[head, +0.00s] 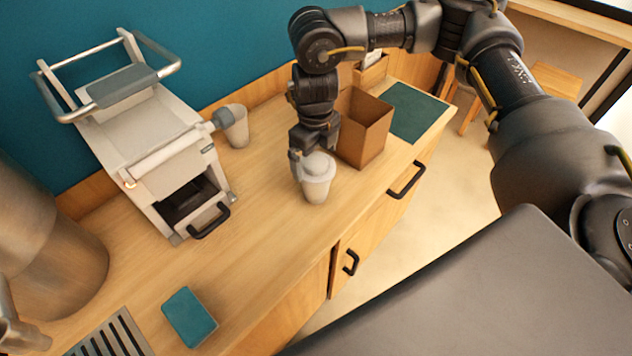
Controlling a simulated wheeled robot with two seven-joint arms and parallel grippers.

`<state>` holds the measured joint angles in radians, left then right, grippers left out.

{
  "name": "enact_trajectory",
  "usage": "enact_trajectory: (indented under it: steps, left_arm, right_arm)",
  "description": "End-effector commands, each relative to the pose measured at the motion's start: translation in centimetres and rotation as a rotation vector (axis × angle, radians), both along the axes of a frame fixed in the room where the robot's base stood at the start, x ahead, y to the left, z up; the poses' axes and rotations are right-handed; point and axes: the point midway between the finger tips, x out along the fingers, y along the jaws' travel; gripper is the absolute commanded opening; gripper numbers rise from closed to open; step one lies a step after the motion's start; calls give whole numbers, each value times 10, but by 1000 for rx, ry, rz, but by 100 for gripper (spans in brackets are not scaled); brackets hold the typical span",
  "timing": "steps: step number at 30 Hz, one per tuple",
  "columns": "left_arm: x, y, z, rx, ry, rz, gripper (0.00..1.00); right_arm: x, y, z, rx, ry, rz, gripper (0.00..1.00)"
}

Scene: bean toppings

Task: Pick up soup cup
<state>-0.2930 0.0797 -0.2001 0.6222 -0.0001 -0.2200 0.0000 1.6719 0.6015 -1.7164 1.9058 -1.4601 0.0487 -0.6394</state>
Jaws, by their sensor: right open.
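The soup cup (316,184) is a pale, whitish cup with a lid. It stands upright on the wooden counter, left of and in front of the brown box. My right gripper (312,158) points down at the cup's lid from behind and is open. Its fingers are close around or beside the top of the cup; I cannot tell whether they touch it. My left gripper does not show.
A brown open box (364,130) stands just right of the cup. Another pale cup (236,128) stands beside the grey machine (150,130). A teal mat (414,112) lies at the right end, and a teal pad (189,316) lies at the front. The wooden counter (262,215) is clear left of the cup.

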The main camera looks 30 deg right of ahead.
Motion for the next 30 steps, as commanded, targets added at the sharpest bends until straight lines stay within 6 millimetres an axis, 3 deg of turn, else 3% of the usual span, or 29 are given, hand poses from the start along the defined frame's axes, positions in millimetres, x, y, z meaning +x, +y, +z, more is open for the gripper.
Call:
enact_trajectory:
  steps: [4, 10, 17, 23, 30]
  left_arm:
    - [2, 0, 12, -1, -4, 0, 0]
    - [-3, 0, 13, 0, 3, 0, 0]
    - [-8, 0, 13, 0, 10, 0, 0]
    - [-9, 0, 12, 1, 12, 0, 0]
    - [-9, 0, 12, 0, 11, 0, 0]
  right_arm:
    - [-1, -2, -19, 1, 6, -3, 100]
    - [0, -2, -40, 1, 3, -2, 100]
    - [0, -2, -43, 1, 0, -1, 100]
    - [0, -2, -43, 1, 1, -1, 78]
    - [0, -2, -42, 1, 0, -1, 78]
